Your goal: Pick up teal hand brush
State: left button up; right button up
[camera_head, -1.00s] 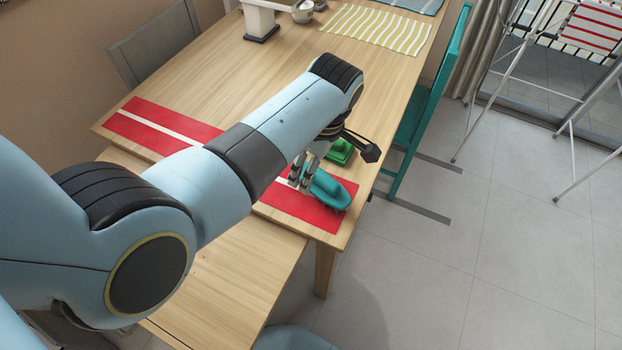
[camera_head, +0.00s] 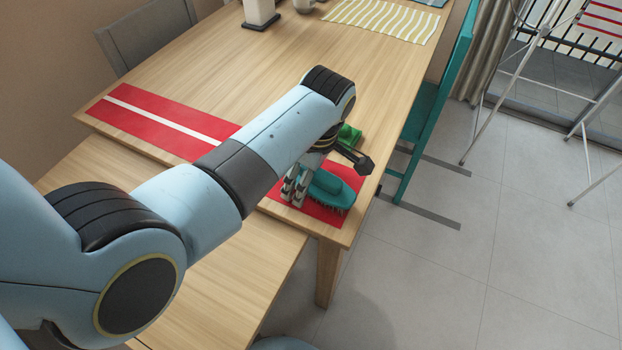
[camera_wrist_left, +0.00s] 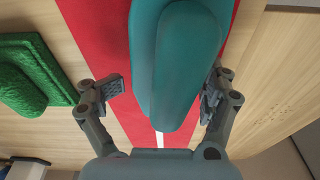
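The teal hand brush (camera_head: 328,192) lies near the front right corner of the table, on the red runner (camera_head: 170,132), bristles showing along its edge. My left gripper (camera_head: 293,188) is down at the brush's left end. In the left wrist view the brush (camera_wrist_left: 178,65) reaches between the two open fingers of the gripper (camera_wrist_left: 163,92). A gap shows between the left finger and the brush; the right finger is very close to it, and contact is unclear. My right gripper is out of view.
A green brush-like object (camera_head: 349,136) lies just behind, partly hidden by my wrist; it also shows in the left wrist view (camera_wrist_left: 36,75). A wooden bench (camera_head: 235,280) runs along the table's front. A teal chair (camera_head: 428,110) stands at the right edge. The table's middle (camera_head: 250,90) is clear.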

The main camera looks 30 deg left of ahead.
pick_arm(q)
jog(key=shift+w+r, duration=0.15)
jog(key=shift+r, duration=0.1)
jog(key=shift+c, duration=0.7)
jog(key=c, duration=1.1)
jog(key=shift+r, duration=0.1)
